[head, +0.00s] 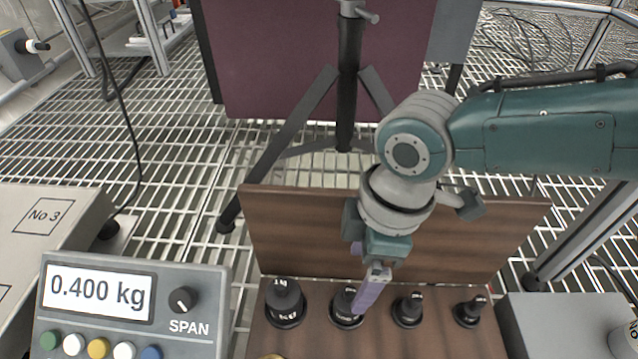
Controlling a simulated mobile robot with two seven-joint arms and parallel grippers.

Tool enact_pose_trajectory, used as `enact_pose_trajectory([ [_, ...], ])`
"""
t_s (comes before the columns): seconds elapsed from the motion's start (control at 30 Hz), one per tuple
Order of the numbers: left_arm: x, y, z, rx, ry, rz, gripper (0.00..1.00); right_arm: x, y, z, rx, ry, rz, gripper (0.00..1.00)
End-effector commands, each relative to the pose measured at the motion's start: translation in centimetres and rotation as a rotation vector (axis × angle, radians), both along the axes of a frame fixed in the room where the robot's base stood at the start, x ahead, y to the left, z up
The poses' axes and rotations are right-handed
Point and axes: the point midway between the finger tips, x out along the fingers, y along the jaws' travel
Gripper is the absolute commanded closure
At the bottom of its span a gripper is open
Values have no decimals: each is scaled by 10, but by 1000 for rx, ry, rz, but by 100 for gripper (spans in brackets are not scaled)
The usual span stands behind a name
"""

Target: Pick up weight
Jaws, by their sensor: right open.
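Several black knobbed weights stand in a row on a brown wooden board (385,345). The largest weight (284,304) is at the left, then a second weight (342,308), a third (407,311) and the smallest (469,312) at the right. My right gripper (366,298) points down with its purple fingers beside and partly in front of the second weight. It is open; whether it touches that weight I cannot tell. The finger hides part of the second weight's right side. My left gripper is not in view.
A scale indicator (200,280) reading 0.400 kg stands at the lower left, with a grey box marked No 3 (85,215) behind it. A wooden back panel (300,235) rises behind the weights. A grey box (565,325) is at the right, and a black tripod (346,80) behind.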

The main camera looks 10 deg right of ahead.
Motion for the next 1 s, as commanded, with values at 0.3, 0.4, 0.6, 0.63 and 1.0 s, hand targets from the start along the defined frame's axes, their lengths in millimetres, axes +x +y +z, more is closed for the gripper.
enact_pose_trajectory([
  [0.3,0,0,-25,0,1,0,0,1,3,-27,0,1,-1,11],
  [0.4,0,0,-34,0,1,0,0,1,4,-37,-1,1,0,11],
  [0.6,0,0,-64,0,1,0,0,2,7,-68,-1,1,0,11],
  [0.63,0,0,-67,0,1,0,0,2,8,-71,-1,1,0,11],
  [1.0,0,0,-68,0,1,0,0,2,9,-72,0,1,-1,19],
])
